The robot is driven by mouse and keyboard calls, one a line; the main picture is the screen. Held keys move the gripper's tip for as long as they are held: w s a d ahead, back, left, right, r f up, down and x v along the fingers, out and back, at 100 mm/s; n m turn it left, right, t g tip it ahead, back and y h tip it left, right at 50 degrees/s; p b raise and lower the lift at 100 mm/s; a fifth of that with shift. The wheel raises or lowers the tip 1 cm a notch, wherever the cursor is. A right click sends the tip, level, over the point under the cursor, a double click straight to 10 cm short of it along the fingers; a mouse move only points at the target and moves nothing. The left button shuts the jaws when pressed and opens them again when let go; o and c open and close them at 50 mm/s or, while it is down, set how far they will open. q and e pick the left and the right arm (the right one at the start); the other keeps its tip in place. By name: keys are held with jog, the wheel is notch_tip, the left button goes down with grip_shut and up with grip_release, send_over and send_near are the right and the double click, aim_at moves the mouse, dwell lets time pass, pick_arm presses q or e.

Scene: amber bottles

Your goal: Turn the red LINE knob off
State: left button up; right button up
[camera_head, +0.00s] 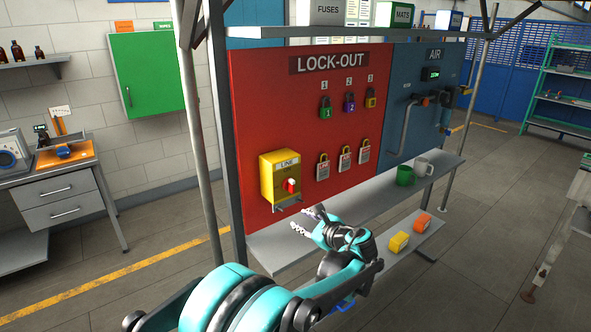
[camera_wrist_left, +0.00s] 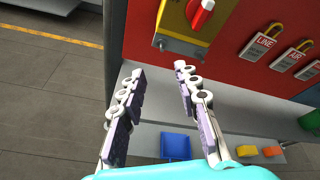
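The red LINE knob (camera_head: 291,186) is on the front of a yellow box (camera_head: 268,178) labelled LINE, low on the left of the red lock-out board. It also shows at the top of the left wrist view (camera_wrist_left: 201,14), tilted in that picture, with a white mark on it. My left gripper (camera_head: 307,220) is below and slightly right of the box, apart from the knob. In the left wrist view its two fingers (camera_wrist_left: 157,75) are spread with nothing between them. My right gripper is in neither view.
Several padlocks (camera_head: 322,168) hang on the board right of the box. A grey shelf (camera_head: 275,245) runs below the board, with a green mug (camera_head: 404,176) and a grey mug (camera_head: 423,167) on it. A blue bin (camera_wrist_left: 180,144) and yellow and orange blocks are lower down.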

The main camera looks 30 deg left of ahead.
aim_at(294, 187)
pick_arm(q)
jog(key=w+a+r+m+y+p, duration=0.1)
jog(key=w+r+m+y+p, duration=0.35)
jog(key=w, duration=0.25)
jog(key=shift+m, duration=0.25)
jog(key=x, duration=0.4)
jog(key=b+x, duration=0.1)
jog(key=x, duration=0.2)
jog(key=shift+a+f, duration=0.2)
jog(key=shift+a, duration=0.25)
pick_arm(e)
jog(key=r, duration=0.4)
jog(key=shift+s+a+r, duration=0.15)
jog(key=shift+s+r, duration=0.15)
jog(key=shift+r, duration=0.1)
pick_arm(q)
grip_shut()
